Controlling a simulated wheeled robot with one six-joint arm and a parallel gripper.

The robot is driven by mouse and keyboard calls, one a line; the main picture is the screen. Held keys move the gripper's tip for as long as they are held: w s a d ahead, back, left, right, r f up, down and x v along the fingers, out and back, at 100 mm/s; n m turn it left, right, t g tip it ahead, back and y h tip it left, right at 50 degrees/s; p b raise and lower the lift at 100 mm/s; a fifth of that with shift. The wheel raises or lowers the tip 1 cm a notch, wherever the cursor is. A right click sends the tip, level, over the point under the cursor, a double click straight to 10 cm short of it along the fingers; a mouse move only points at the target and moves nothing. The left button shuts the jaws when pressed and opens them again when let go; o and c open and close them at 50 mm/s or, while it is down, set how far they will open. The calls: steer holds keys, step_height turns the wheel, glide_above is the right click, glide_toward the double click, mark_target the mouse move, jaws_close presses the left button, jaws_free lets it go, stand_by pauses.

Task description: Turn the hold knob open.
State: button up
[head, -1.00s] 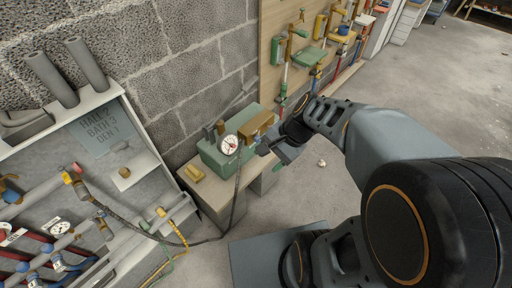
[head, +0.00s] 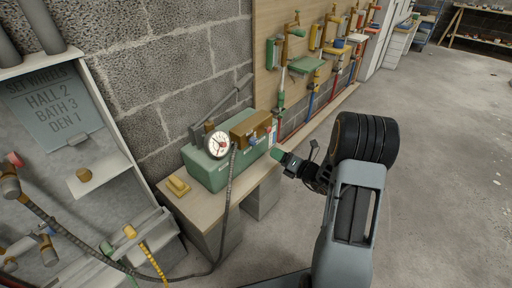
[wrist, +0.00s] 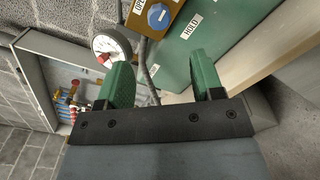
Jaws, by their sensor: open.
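The hold knob (wrist: 157,16) is a round blue knob with a pale slot mark, on a brass block (wrist: 168,32) at the top of the wrist view. An OPEN label is beside it and a HOLD label is on the green box (wrist: 215,45). In the head view the knob (head: 253,141) is small, on the front of the brass block above the green box (head: 212,172). My gripper (wrist: 163,78) is open and empty, its two green fingers apart, with the knob beyond the fingertips. In the head view my gripper (head: 277,156) is just right of the box, apart from the knob.
A white-faced gauge (head: 217,144) is left of the knob, with a dark hose running down from it. A yellow block (head: 178,186) lies on the bench (head: 203,205). A shelf cabinet (head: 110,185) stands left. Floor at right is clear.

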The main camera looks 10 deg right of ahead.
mark_target(255, 143)
steer(key=b+x, duration=0.2)
steer(key=x, duration=0.9)
steer(key=shift+b, duration=0.3)
steer(key=c, duration=0.9)
